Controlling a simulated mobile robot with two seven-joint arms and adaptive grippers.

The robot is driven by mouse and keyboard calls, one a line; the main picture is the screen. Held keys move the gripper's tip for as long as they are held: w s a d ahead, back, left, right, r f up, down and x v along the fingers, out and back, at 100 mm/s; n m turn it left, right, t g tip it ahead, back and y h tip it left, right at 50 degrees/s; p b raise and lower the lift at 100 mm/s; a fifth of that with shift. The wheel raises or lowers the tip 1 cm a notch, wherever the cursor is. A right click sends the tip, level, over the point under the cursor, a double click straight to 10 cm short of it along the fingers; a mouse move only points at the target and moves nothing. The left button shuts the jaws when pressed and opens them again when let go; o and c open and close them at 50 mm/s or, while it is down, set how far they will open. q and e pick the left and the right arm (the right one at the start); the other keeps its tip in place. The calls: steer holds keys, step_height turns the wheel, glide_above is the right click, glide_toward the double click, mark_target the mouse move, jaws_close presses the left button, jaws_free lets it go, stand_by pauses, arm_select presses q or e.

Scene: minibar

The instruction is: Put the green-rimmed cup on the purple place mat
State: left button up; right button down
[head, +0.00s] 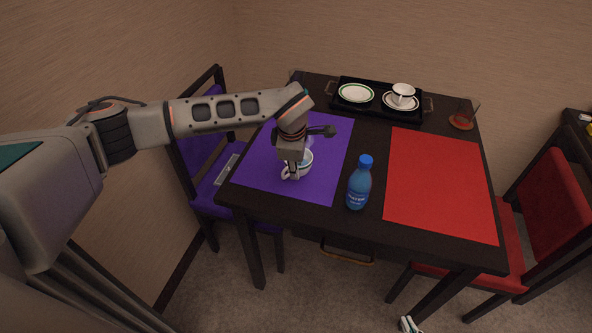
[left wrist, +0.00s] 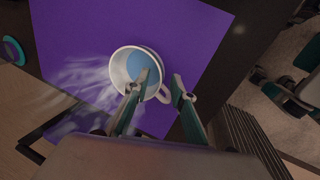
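The green-rimmed cup (head: 305,160) is over the front part of the purple place mat (head: 335,150), partly hidden by my left gripper; it looks upright and resting on the mat. In the left wrist view the cup (left wrist: 123,72) shows from above with blue inside and its handle toward the fingers. My left gripper (left wrist: 161,79) is at the cup's handle side, one finger over the cup's opening, the other outside, with a gap between them. The purple place mat (left wrist: 75,40) lies beneath. Only a small tip of my right gripper (head: 408,325) shows at the bottom edge.
A blue bottle (head: 359,185) stands right of the purple mat, near the left gripper. A red mat (head: 440,185) lies farther right. At the back, a black tray (head: 376,106) holds a green-rimmed saucer (head: 356,93) and a dark-rimmed cup (head: 403,90) on its saucer.

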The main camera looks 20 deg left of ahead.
arm_select(q)
steer(key=v, duration=0.9)
steer(key=shift+f, duration=0.15)
